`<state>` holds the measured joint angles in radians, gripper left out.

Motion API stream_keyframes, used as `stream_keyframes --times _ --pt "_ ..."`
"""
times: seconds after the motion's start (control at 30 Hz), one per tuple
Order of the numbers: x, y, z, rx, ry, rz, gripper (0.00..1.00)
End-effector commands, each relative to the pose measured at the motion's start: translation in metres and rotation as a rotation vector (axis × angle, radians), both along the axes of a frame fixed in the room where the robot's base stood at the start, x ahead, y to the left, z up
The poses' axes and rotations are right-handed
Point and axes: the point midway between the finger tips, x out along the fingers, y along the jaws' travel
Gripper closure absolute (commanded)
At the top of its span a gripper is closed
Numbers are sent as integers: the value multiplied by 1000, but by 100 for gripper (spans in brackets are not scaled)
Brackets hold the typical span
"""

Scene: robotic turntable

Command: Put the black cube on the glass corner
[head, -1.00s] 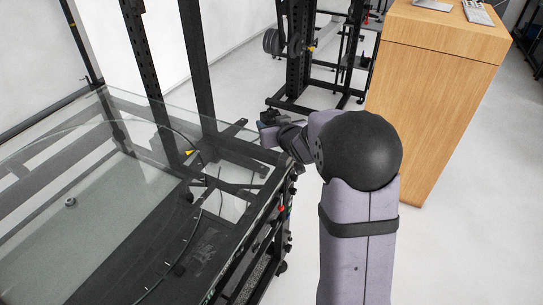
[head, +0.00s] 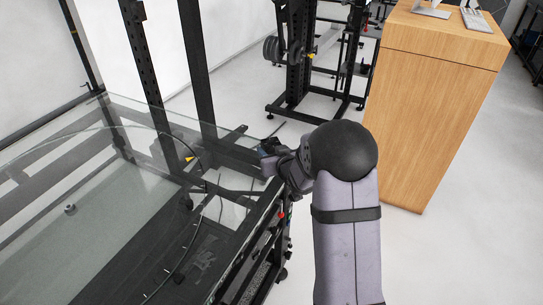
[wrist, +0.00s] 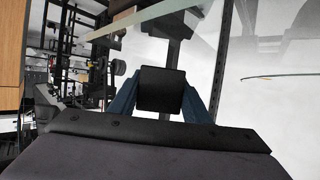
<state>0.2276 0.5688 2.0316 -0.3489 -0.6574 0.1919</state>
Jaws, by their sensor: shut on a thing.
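The black cube (wrist: 162,89) sits between the two blue fingers of my gripper (wrist: 161,100) in the wrist view. The gripper is shut on it. In the head view my gripper (head: 268,152) is at the right end of the glass table top (head: 125,190), by its far right corner. The glass edge also crosses the top of the wrist view (wrist: 150,18), beyond the cube. The cube is too small and dark to make out clearly in the head view. I cannot tell whether it touches the glass.
Black upright posts (head: 197,75) rise at the table's far side. A small round metal piece (head: 70,208) lies on the left of the glass. A wooden cabinet (head: 420,120) stands right of my arm, and a black rack (head: 296,60) stands behind. Pale floor lies between.

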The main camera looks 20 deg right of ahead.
Motion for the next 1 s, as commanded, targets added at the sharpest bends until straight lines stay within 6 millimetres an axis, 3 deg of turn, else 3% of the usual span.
stream_keyframes --times 0.2,0.63,0.67,0.73,1.0 --pt "0 0 -21 1 0 0 83" --pt "0 0 -26 0 -2 0 83" --pt "0 0 -26 0 0 0 52" --pt "0 0 -25 0 0 0 38" --pt "0 0 -25 0 0 0 38"
